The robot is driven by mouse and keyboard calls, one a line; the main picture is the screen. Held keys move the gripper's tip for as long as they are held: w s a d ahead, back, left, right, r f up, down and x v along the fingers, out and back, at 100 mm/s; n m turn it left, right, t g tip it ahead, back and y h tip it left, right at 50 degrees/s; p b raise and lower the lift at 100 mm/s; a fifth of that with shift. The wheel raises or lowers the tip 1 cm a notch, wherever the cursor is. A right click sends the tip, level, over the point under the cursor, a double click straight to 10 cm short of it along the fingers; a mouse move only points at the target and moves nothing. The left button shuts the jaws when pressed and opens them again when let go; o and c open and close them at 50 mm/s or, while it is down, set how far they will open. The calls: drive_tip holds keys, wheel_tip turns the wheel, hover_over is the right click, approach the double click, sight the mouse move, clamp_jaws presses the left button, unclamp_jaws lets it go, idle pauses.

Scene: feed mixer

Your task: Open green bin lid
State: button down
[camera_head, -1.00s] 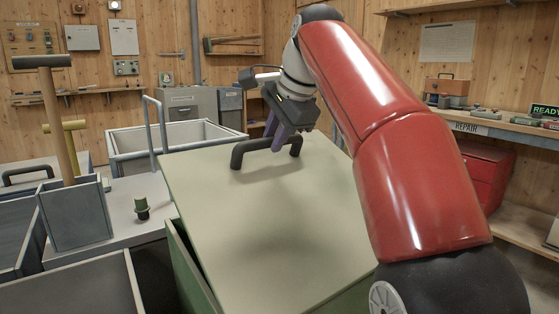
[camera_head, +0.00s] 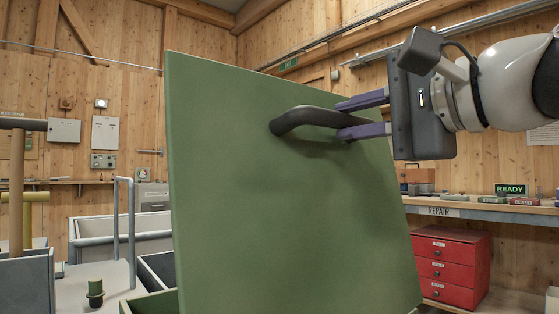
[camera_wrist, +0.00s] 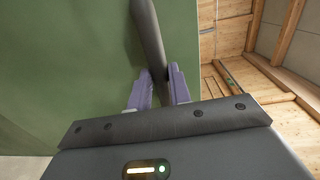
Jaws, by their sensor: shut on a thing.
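The green bin lid (camera_head: 270,220) stands steeply raised, nearly upright, and fills the middle of the head view. Its dark handle (camera_head: 300,120) sticks out from the upper part of its face. My gripper (camera_head: 362,116) comes in from the right, with its purple fingers on either side of the handle's right part. In the wrist view the fingers (camera_wrist: 165,88) are shut on the handle bar (camera_wrist: 150,40), against the green lid (camera_wrist: 60,70). A corner of the green bin (camera_head: 150,303) shows below the lid at lower left. Most of the bin is hidden behind the lid.
At left stand a grey bin (camera_head: 88,238) with a tall rail and a small green-topped knob (camera_head: 95,292) on a grey surface. At right are a red drawer cabinet (camera_head: 452,268) and a shelf marked REPAIR (camera_head: 470,211). Open air lies above the lid.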

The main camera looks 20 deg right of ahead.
drive_tip(key=s+d+f+t+y+b, duration=0.1)
drive_tip(key=s+d+f+t+b, duration=0.1)
drive_tip(key=s, duration=0.8)
drive_tip(key=shift+s+d+f+b, duration=0.25)
drive_tip(key=shift+d+b, duration=0.65)
drive_tip(key=shift+d, duration=0.25)
drive_tip(key=shift+w, duration=0.1)
drive_tip(key=c, duration=1.3)
unclamp_jaws()
drive_tip(key=shift+t, duration=0.3)
drive_tip(key=v, duration=0.8)
drive_tip(key=shift+p, duration=0.45)
drive_tip(key=shift+w, duration=0.1)
